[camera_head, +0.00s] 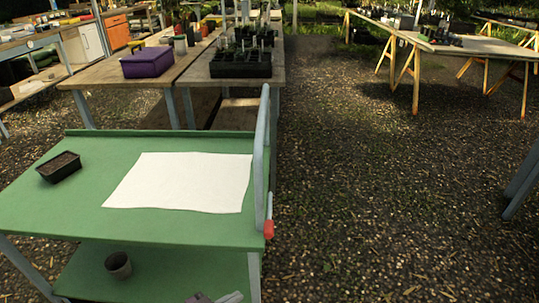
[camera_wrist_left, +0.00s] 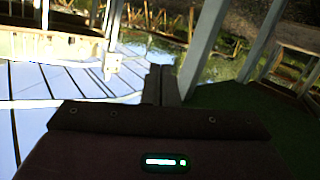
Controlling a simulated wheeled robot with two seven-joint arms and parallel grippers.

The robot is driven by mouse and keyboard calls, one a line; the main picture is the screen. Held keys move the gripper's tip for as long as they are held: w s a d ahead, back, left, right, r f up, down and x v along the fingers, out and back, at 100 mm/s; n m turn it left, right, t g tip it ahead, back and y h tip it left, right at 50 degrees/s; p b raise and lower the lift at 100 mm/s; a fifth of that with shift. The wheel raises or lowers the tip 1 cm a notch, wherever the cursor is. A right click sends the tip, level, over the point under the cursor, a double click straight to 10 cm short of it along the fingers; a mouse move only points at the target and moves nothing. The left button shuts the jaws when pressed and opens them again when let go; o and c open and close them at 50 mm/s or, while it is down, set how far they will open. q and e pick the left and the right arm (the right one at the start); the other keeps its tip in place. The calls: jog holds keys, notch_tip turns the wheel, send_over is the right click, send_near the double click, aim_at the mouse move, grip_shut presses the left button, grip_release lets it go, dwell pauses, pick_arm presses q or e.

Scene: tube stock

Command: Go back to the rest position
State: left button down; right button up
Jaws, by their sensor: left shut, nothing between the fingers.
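My left gripper (camera_head: 232,298) shows only in part at the bottom edge of the head view, in front of the green cart's lower shelf. In the left wrist view its two fingers (camera_wrist_left: 161,85) are together with nothing between them. Most of the left arm is out of the head view. My right gripper is in neither view.
The green cart (camera_head: 60,208) carries a white sheet (camera_head: 180,181) and a black tray of soil (camera_head: 60,167). A pot (camera_head: 118,265) stands on its lower shelf. Wooden tables behind hold a purple crate (camera_head: 147,62) and a black plant tray (camera_head: 240,66).

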pick_arm(q)
jog(key=s+a+f+n+g+y, duration=0.1)
jog(key=s+a+f+n+y, duration=0.2)
jog(key=f, duration=0.4)
jog(key=s+a+f+g+y, duration=0.2)
jog(key=f+y, duration=0.3)
jog(key=f, duration=0.2)
jog(key=s+a+f+g+y+p, duration=0.1)
jog(key=s+a+f+g+p, duration=0.1)
jog(key=s, duration=0.8)
jog(key=s+a+f+n+g+y+p, duration=0.1)
jog(key=s+a+f+g+p, duration=0.1)
jog(key=s+p, duration=0.5)
jog(key=s+a+f+n+g+y+p, duration=0.1)
jog(key=s+a+f+p, duration=0.3)
jog(key=s, duration=0.9)
notch_tip(320, 180, down, 2)
jog(key=shift+a+g+y+p, duration=0.2)
jog(key=shift+g+y+p, duration=0.3)
jog(key=shift+p, duration=0.25)
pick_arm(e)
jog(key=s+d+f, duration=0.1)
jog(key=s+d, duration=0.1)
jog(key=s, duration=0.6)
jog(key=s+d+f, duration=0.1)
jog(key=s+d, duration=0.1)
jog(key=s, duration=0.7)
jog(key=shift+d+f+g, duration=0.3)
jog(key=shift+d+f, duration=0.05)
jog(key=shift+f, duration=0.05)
